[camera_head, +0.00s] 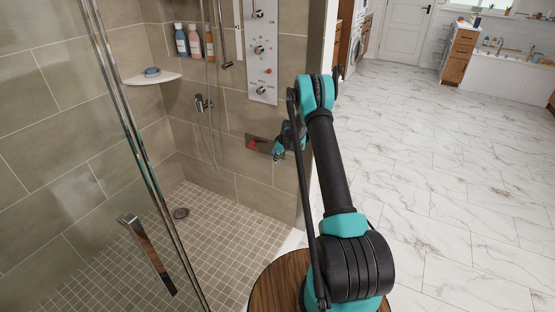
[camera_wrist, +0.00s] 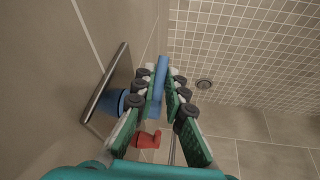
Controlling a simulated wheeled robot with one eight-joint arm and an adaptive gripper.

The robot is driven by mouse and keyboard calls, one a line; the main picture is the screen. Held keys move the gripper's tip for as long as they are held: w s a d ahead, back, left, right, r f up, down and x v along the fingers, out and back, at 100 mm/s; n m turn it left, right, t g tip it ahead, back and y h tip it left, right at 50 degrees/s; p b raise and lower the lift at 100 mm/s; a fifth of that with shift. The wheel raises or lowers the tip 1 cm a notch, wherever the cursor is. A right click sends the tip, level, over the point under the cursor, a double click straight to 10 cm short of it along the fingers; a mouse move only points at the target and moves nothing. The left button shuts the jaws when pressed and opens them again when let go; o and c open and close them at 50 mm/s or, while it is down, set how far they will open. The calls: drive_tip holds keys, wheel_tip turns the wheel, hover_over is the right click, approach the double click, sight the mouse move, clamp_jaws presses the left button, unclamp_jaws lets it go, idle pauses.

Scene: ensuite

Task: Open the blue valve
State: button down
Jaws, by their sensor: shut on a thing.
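The blue valve has a round blue base (camera_wrist: 112,102) on a metal wall plate (camera_wrist: 103,86) and a blue lever (camera_wrist: 161,74) sticking out from the wall. My gripper (camera_wrist: 162,85) is shut on this lever, one green-padded finger on each side of it. In the head view my gripper (camera_head: 279,149) is at the plate (camera_head: 262,147) low on the shower wall and hides the blue valve. A red valve (camera_wrist: 147,140) sits beside the blue one; it also shows in the head view (camera_head: 252,144), left of my gripper.
The glass shower door with its metal handle (camera_head: 148,254) stands at the left. A shower panel (camera_head: 262,50) and hose hang above the plate. Bottles (camera_head: 195,42) and a corner shelf (camera_head: 152,78) are further back. The tiled shower floor (camera_head: 215,232) is clear around its drain (camera_head: 181,213).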

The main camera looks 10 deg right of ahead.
drive_tip(key=shift+r+h, duration=0.15)
drive_tip(key=shift+h, duration=0.15)
drive_tip(key=g+h, duration=0.1)
drive_tip(key=r+g+h, duration=0.1)
drive_tip(key=g+h, duration=0.1)
drive_tip(key=shift+r, duration=0.1)
drive_tip(key=shift+r+n+g+h, duration=0.15)
drive_tip(key=shift+r+g+h, duration=0.15)
drive_tip(key=shift+g+h, duration=0.4)
drive_tip(key=shift+r+n+g+h, duration=0.15)
drive_tip(key=shift+r+g+h, duration=0.2)
drive_tip(key=shift+h, duration=0.65)
drive_tip(key=shift+a, duration=0.1)
drive_tip(key=c, duration=1.6)
unclamp_jaws()
drive_tip(key=shift+o, duration=0.2)
drive_tip(key=v, duration=1.2)
drive_tip(key=shift+w+a, duration=0.15)
drive_tip(key=shift+w, duration=0.1)
drive_tip(key=shift+f, duration=0.15)
